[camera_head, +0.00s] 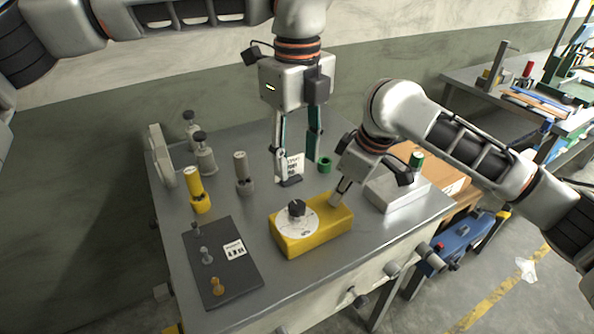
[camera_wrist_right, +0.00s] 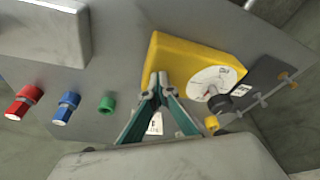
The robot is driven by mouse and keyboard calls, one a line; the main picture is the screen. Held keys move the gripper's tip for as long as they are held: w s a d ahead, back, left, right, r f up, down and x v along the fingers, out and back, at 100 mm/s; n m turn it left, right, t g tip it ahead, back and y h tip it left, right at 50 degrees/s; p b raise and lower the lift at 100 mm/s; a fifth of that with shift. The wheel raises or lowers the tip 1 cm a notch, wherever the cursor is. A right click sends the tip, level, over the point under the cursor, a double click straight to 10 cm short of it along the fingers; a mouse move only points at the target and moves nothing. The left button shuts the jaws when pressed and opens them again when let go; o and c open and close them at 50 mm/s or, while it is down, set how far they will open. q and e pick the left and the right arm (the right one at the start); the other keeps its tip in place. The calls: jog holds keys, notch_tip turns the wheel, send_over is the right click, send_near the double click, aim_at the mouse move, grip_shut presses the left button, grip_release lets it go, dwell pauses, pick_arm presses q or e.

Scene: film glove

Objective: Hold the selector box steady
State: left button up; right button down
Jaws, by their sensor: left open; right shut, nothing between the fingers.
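The selector box is a yellow block (camera_head: 337,220) on the grey table, with a white dial (camera_head: 290,228) and black knob (camera_head: 297,208) on top. It also shows in the right wrist view (camera_wrist_right: 190,52). My right gripper (camera_head: 335,203) is shut and empty, its tips at the box's right end, away from the dial. In the wrist view its tips (camera_wrist_right: 158,83) overlap the box's near edge; whether they press on it I cannot tell. My left gripper (camera_head: 298,168) is open, pointing down behind the box, above a small white printed card (camera_head: 293,163).
A dark plate (camera_head: 228,280) with small pegs lies left of the box. Yellow (camera_head: 197,192) and grey (camera_head: 243,175) cylinders stand behind that plate. The table's front edge is close to the box.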

jog(key=shift+s+d+f, duration=0.1)
jog(key=shift+d+f, duration=0.05)
jog(key=shift+f, duration=0.25)
jog(key=shift+r, duration=0.1)
jog(key=shift+w+r, duration=0.2)
jog(key=shift+r, duration=2.5)
jog(key=shift+r, duration=0.15)
jog(key=shift+r, duration=1.35)
jog(key=shift+r, duration=0.1)
notch_tip(320, 180, up, 2)
jog(key=shift+r, duration=0.2)
